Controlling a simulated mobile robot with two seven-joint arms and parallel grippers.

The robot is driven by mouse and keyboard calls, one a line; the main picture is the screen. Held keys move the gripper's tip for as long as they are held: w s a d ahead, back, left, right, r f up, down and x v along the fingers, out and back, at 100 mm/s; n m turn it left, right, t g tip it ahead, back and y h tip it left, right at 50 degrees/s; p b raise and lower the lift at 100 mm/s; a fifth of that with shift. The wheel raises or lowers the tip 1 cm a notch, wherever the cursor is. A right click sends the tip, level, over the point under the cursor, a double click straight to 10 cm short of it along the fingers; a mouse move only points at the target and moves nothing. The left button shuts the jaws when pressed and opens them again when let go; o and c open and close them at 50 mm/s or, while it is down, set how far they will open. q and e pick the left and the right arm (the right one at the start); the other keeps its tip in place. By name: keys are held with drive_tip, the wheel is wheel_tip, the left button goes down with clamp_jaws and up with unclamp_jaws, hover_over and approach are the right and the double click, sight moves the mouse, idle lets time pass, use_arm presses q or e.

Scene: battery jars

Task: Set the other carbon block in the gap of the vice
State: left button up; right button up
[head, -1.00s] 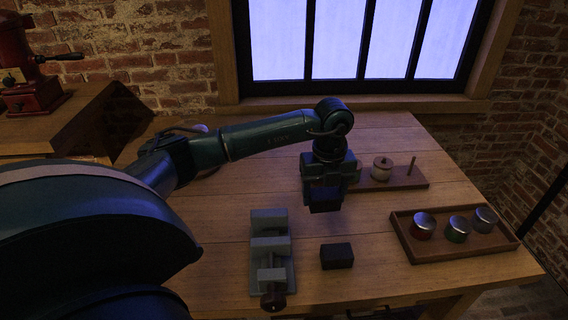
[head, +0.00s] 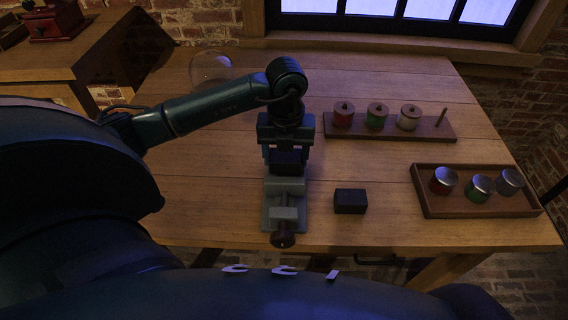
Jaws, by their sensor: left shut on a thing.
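My left gripper (head: 286,148) points down just behind and over the far end of the grey vice (head: 284,212). It is shut on a dark carbon block (head: 288,163), which shows below its fingers. The block hides part of the vice's far end, and I cannot tell whether it touches the vice. The vice stands on the table with its dark screw handle towards me. Another dark carbon block (head: 350,201) lies on the table to the right of the vice, apart from it. My right gripper is not in view.
A wooden rack (head: 432,129) with red, green and pale knobbed pieces and a bare peg stands behind. A wooden tray (head: 425,206) with several metal-topped jars is at the right. A clear glass dome (head: 210,68) stands back left. Bare table lies left of the vice.

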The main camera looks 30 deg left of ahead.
sight(286, 167)
use_arm(q)
drive_tip(key=shift+f, duration=2.05)
drive_tip(key=shift+f, duration=0.1)
drive_tip(key=o, duration=1.1)
wheel_tip(286, 167, up, 12)
drive_tip(key=shift+r, duration=0.15)
